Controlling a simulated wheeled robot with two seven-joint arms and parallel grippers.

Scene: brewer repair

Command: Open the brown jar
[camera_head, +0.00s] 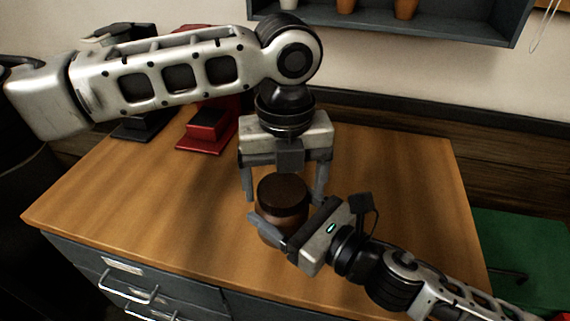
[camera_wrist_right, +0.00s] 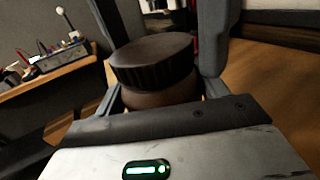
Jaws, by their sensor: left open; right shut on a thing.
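The brown jar (camera_head: 270,231) stands upright on the wooden table, with its dark brown lid (camera_head: 283,193) on top. It also shows in the right wrist view (camera_wrist_right: 165,93), with the ribbed lid (camera_wrist_right: 152,60) on it. My right gripper (camera_head: 284,226) comes in from the lower right and is shut on the jar's body, below the lid. My left gripper (camera_head: 283,193) points down from above and behind, open, with one finger on each side of the lid. Whether its fingers touch the lid I cannot tell. The jar's right side is hidden by my right gripper.
The wooden table (camera_head: 140,215) is clear to the left and right of the jar. A red machine (camera_head: 207,130) and a black one (camera_head: 140,127) stand at the back left, partly behind my left arm. A wall shelf (camera_head: 440,28) with small pots hangs above.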

